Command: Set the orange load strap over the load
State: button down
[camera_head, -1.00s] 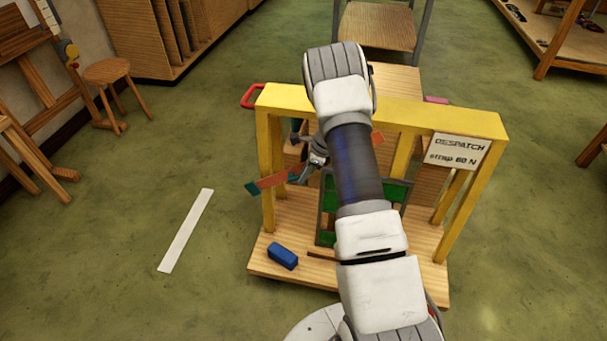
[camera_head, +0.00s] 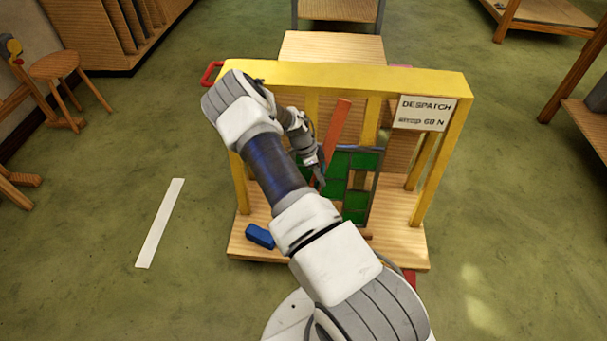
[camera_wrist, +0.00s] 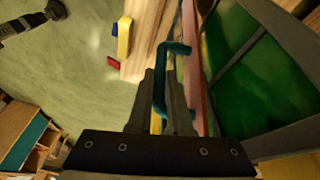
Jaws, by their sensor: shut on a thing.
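The orange load strap (camera_head: 337,125) stands steeply tilted in front of the leaded panel (camera_head: 362,187), which has green panes in a grey frame. My gripper (camera_head: 320,181) is by the strap's lower end, at the panel's left side. In the wrist view the fingers (camera_wrist: 165,92) are shut on a teal end piece (camera_wrist: 163,85) of the strap. A reddish-orange length (camera_wrist: 194,65) runs beside it, close to the panel's green glass (camera_wrist: 245,55). I cannot tell whether the strap touches the panel. My arm hides part of the panel and the rack.
The yellow rack frame (camera_head: 340,77) rises around the panel, with a DESPATCH sign (camera_head: 425,112) at right. A blue block (camera_head: 260,236) lies on the wooden base (camera_head: 405,250). A red handle (camera_head: 211,73) juts out left. A white strip (camera_head: 160,222) lies on open floor.

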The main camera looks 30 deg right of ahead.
jog(key=shift+s+d+f+g+h+b, duration=0.1)
jog(key=shift+s+d+g+h+b, duration=0.1)
jog(key=shift+s+d+h+b, duration=0.4)
jog(key=shift+s+d+f+g+h, duration=0.15)
jog(key=shift+s+d, duration=0.3)
jog(key=shift+d, duration=0.45)
jog(key=shift+s+d+r+g+h+b, duration=0.1)
jog(key=shift+s+d+g+h+b, duration=0.2)
jog(key=shift+s+d, duration=0.35)
jog(key=shift+w+d, duration=0.1)
jog(key=shift+d, duration=0.1)
jog(key=c, duration=0.8)
grip_release()
jog(key=shift+c, duration=0.2)
jog(key=p+v, duration=0.4)
jog(key=v, duration=1.3)
jog(key=shift+w+a, duration=0.15)
jog(key=shift+a, duration=0.15)
